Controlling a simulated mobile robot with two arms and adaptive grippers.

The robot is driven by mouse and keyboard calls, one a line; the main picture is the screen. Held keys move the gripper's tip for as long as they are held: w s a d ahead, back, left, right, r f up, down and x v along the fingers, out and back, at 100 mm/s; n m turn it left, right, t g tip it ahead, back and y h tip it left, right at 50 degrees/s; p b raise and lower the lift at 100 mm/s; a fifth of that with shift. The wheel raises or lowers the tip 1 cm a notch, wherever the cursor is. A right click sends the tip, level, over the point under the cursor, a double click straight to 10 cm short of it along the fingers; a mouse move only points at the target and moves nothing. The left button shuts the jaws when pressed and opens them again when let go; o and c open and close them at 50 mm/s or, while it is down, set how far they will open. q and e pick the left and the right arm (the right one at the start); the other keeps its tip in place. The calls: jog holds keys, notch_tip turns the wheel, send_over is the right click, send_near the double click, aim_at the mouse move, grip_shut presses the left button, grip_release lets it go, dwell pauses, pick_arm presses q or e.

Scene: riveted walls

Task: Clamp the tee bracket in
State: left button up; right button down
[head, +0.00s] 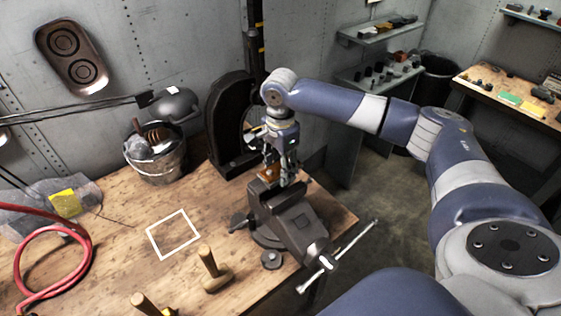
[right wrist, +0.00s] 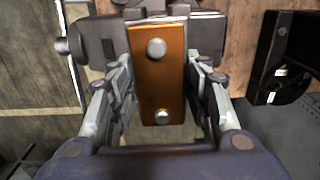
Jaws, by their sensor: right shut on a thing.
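The tee bracket shows in the right wrist view as an orange-brown plate (right wrist: 158,85) with two pale round studs or holes. A small part of the bracket (head: 268,173) shows in the head view at the vise jaws. My right gripper (head: 277,175) points down over the dark bench vise (head: 293,215). Its fingers (right wrist: 158,95) are on both sides of the bracket and shut on it. The vise jaws lie just beyond the bracket in the right wrist view. I cannot tell whether the bracket touches the jaws. My left gripper is not in view.
The vise handle (head: 337,257) sticks out past the bench's front right edge. Wooden-handled tools (head: 212,270), a white square outline (head: 173,233), a red hose (head: 50,255) and a bucket (head: 152,160) are on the wooden bench. A dark arched machine (head: 229,125) stands behind the vise.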

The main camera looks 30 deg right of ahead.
jog(key=shift+w+f, duration=0.1)
jog(key=shift+f, duration=2)
jog(key=c, duration=0.8)
grip_release()
jog(key=shift+s+f, duration=0.15)
jog(key=shift+s, duration=0.05)
notch_tip(320, 180, up, 12)
jog(key=shift+w+r, duration=0.1)
jog(key=shift+r, duration=0.05)
